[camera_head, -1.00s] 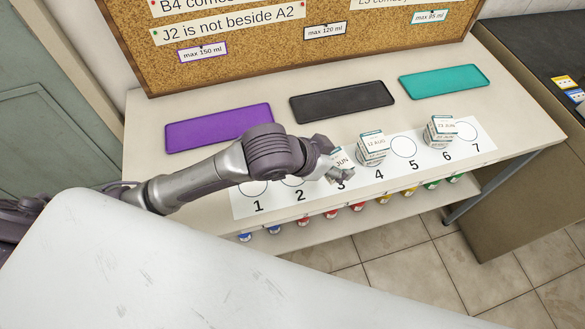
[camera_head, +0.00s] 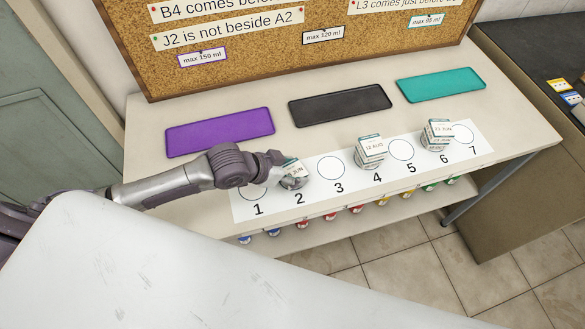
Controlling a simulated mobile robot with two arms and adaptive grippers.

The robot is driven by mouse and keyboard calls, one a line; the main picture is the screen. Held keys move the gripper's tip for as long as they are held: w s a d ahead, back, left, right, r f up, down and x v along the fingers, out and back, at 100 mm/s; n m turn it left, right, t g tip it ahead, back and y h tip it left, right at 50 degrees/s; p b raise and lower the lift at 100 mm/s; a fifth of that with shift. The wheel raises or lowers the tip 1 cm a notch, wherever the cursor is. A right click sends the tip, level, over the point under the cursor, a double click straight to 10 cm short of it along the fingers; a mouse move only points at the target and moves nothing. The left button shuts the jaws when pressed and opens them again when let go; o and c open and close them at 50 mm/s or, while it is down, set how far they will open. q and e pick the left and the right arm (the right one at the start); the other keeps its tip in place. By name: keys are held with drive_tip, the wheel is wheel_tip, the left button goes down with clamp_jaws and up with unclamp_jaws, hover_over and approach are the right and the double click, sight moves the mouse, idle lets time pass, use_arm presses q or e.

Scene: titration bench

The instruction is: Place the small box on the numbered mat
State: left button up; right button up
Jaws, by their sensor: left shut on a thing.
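The numbered mat (camera_head: 318,195) is a white strip with circles marked 1 to 7 along the front of the bench. My left gripper (camera_head: 283,172) is shut on a small white box (camera_head: 294,169) with green edges and a label ending in "JUN". The box is at circle 2; whether it touches the mat I cannot tell. My gripper hides part of it. A box marked "12 AUG" (camera_head: 371,147) stands at circle 4, and one marked "22 JUN" (camera_head: 437,130) at circle 6. Circles 3, 5 and 7 are empty. My right gripper is not in view.
Purple (camera_head: 220,132), black (camera_head: 340,105) and teal (camera_head: 441,85) trays lie behind the mat. A cork board (camera_head: 270,60) with notes stands at the back. Bottles with coloured parts show on a shelf below the front edge.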

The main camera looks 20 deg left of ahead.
use_arm(q)
drive_tip(key=shift+f, duration=0.15)
drive_tip(key=o, duration=1.2)
drive_tip(key=shift+c, duration=0.2)
drive_tip(key=shift+s+a+r, duration=0.1)
drive_tip(key=shift+a+r, duration=0.05)
drive_tip(key=shift+r, duration=0.15)
drive_tip(key=v, duration=1.1)
drive_tip(key=shift+s+r, duration=0.15)
drive_tip(key=shift+r, duration=0.15)
